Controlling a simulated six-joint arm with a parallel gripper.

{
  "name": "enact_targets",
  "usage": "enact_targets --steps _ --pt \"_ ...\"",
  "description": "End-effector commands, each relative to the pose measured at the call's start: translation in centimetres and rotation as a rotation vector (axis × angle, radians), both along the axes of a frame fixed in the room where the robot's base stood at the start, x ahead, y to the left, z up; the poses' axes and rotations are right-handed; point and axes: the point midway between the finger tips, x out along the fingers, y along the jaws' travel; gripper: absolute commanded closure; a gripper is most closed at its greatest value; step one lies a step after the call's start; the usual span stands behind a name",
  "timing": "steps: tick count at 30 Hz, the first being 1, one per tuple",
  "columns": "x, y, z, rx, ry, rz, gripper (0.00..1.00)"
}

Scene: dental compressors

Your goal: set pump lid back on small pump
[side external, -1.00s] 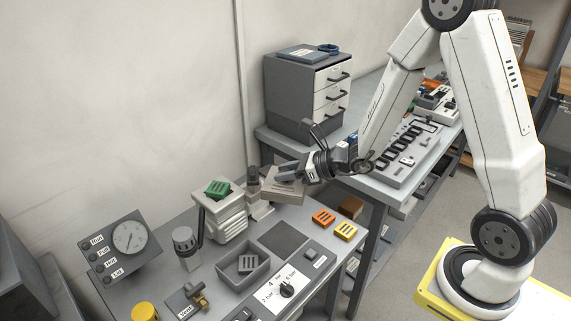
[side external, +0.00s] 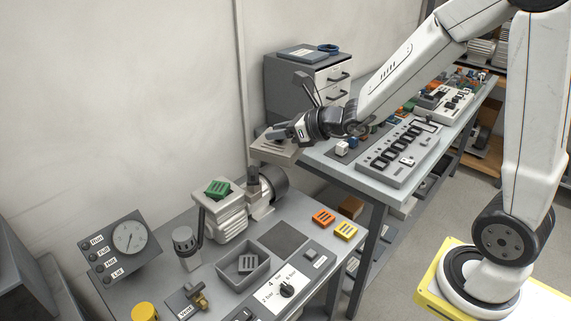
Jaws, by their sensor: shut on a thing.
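My gripper (side external: 292,133) is shut on a flat grey-beige lid (side external: 274,151) with dark slots. The lid hangs in the air above and behind the small pump, in front of the grey drawer cabinet. The small pump (side external: 231,216) stands on the near bench, with a pale ribbed body and a dark round motor (side external: 274,185) behind it. A green slotted block (side external: 217,188) sits on top of the pale body. The gap between lid and pump is clearly visible. The gripper's fingers partly cover the lid's far edge.
An upright dark post (side external: 252,177) rises beside the motor. A gauge panel (side external: 124,243), an open grey bin (side external: 243,271) and orange (side external: 323,217) and yellow (side external: 346,231) slotted blocks are on the near bench. A dark mat (side external: 283,240) is bare. The drawer cabinet (side external: 291,85) stands behind.

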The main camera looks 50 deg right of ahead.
Motion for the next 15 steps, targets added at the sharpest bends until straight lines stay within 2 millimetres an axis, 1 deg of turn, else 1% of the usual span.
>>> enact_targets --steps 3,8,11,15 --pt "0.0 0.0 0.4 0.003 -0.001 -0.007 1.0" --pt "0.0 0.0 0.3 0.003 -0.001 -0.005 1.0" --pt "0.0 -0.1 -0.1 0.002 0.0 0.001 1.0" --pt "-0.2 -0.3 -1.2 0.003 0.001 0.02 1.0"
